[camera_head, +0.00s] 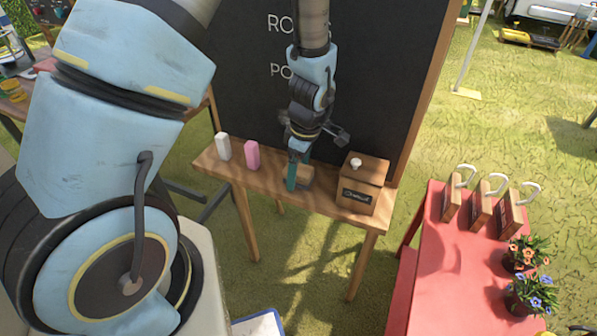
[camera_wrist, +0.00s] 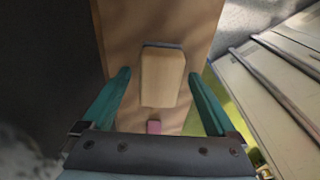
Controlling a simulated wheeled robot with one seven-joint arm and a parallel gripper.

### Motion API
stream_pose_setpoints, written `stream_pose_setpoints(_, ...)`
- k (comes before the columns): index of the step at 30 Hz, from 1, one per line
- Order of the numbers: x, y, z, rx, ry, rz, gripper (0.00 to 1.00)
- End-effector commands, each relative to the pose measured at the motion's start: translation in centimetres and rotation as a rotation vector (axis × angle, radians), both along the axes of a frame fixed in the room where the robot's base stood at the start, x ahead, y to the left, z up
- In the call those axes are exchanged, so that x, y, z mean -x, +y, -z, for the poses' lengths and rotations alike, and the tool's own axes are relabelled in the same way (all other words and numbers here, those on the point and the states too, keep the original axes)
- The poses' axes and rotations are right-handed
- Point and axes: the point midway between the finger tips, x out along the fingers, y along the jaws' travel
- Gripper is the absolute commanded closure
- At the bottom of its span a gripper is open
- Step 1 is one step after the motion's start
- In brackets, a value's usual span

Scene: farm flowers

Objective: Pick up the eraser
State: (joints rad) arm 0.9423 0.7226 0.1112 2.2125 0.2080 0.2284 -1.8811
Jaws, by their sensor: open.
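The eraser, a tan wooden block with a thin dark layer along one edge, lies on the wooden bench top. In the wrist view the eraser (camera_wrist: 162,78) sits between the two teal fingers of my gripper (camera_wrist: 163,92), with a gap on each side. In the head view my gripper (camera_head: 293,174) reaches down to the bench, and the eraser (camera_head: 306,178) shows just right of the fingers, partly hidden. My gripper is open and holds nothing.
On the wooden bench (camera_head: 222,172) stand a white block (camera_head: 223,146) and a pink block (camera_head: 252,155) to the left, and a wooden box with a white knob (camera_head: 362,184) to the right. A blackboard (camera_head: 380,80) rises directly behind. A red table (camera_head: 450,275) stands at right.

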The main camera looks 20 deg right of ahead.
Motion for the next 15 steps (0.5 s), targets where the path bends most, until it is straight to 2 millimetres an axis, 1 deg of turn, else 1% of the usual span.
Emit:
stream_pose_setpoints(7,-0.03,-0.01,0.10,0.001,-0.001,-0.001,0.09)
stream_pose_setpoints(15,-0.04,-0.01,0.08,0.001,-0.001,-0.001,0.39)
